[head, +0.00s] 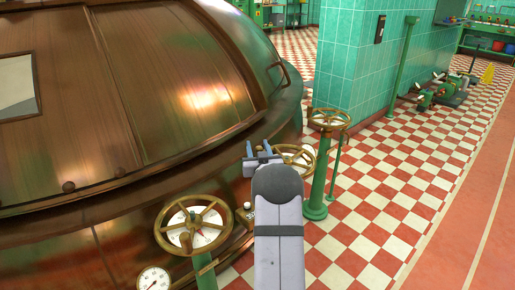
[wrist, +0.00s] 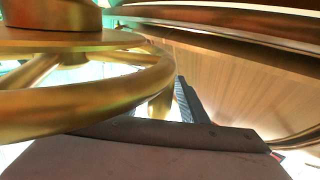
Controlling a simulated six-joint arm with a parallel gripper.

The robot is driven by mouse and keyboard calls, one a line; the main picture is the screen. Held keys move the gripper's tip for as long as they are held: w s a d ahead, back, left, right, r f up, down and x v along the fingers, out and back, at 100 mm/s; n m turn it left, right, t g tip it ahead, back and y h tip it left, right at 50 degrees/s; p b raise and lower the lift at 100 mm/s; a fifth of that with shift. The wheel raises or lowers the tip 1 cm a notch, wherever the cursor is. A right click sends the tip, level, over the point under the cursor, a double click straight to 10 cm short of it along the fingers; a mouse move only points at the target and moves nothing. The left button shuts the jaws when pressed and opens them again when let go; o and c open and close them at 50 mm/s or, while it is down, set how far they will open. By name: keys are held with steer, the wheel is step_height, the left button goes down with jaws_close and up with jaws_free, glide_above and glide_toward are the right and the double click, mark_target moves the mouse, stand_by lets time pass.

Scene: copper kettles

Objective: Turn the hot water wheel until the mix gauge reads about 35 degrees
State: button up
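Three brass spoked wheels show in the head view; I cannot tell by label which is hot water. One (head: 163,236) stands at the lower left, in front of a white dial (head: 181,216) with a red needle. Another wheel (head: 311,163) is just right of my gripper, partly hidden by it. The third (head: 346,118) tops a tall green post. A second white gauge (head: 153,281) is at the bottom edge; its figures are too small to read. My gripper (head: 259,149) has its two fingers apart. In the wrist view a brass wheel rim (wrist: 90,110) passes close before the fingers; contact is unclear.
A large copper kettle (head: 150,80) fills the left, close behind my gripper; its copper side also shows in the wrist view (wrist: 245,85). A green tiled pillar (head: 340,60) and a checkered floor (head: 385,190) lie to the right. Green pipework (head: 430,97) stands farther back.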

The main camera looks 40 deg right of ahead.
steer(key=shift+c, duration=0.3)
jaws_close()
